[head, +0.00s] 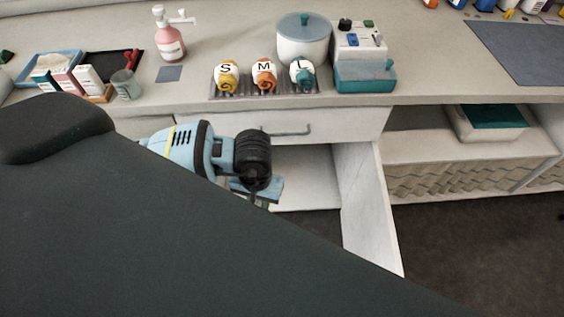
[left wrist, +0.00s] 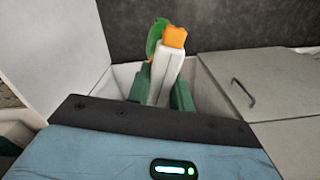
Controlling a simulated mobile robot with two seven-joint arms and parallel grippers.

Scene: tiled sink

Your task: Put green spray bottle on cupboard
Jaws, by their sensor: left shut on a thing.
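The green spray bottle (left wrist: 157,42) shows in the left wrist view as a green part with an orange piece beside it. My left gripper (left wrist: 165,75) is shut on it, and the gripper partly hides it. In the head view my light blue left gripper (head: 262,190) is in front of the open cupboard (head: 308,180), below the counter. My dark arm hides the fingertips and most of the bottle there. The cupboard's white door (head: 368,205) stands open to the right of the gripper. My right gripper is not in view.
A closed drawer (head: 345,125) with a bar handle is above the cupboard opening. The counter holds a pink pump bottle (head: 170,42), a rack of S, M and L bottles (head: 264,74), and a white pot (head: 303,38). An open shelf (head: 450,145) is at right.

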